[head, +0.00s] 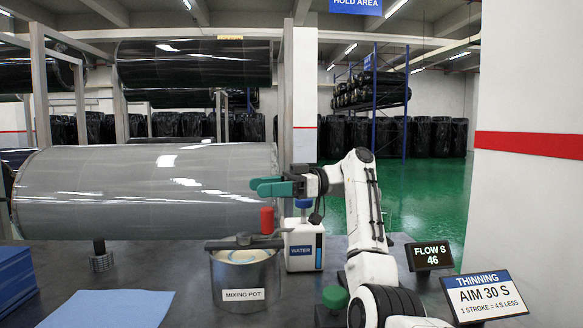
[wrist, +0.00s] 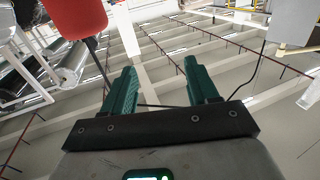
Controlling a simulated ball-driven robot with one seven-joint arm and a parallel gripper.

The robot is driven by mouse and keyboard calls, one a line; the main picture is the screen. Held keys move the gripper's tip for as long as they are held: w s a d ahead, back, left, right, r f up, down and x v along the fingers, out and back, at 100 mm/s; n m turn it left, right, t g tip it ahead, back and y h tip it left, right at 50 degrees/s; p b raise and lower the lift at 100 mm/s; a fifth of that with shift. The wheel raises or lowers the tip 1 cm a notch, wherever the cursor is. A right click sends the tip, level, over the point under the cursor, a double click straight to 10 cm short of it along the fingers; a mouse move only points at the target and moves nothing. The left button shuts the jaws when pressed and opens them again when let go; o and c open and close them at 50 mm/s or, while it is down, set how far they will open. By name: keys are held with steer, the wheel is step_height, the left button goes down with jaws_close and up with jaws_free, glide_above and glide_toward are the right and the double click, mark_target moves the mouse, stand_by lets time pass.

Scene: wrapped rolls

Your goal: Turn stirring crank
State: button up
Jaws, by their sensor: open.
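The mixing pot (head: 240,290), a grey pot labelled MIXING POT, stands on the dark table with pale contents inside. A dark crank bar (head: 243,243) lies across its rim, and its upright red handle (head: 267,220) rises at the right side. My gripper (head: 266,186) has green fingers pointing left, just above the red handle in the head view. In the wrist view my gripper (wrist: 160,76) is open with nothing between its fingers. The red handle (wrist: 75,16) shows there at the top left, outside the fingers and apart from them.
A white water jug (head: 304,245) stands close right of the pot. A large wrapped roll (head: 145,190) lies behind. A display reading FLOW S 46 (head: 429,256) and a thinning sign (head: 484,296) stand right. Blue sheets (head: 118,309) lie front left.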

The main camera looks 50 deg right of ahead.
steer(key=s+a+r, duration=0.3)
steer(key=s+r, duration=0.2)
steer(key=s, duration=0.4)
steer(key=shift+s+r, duration=0.2)
steer(key=shift+s, duration=0.1)
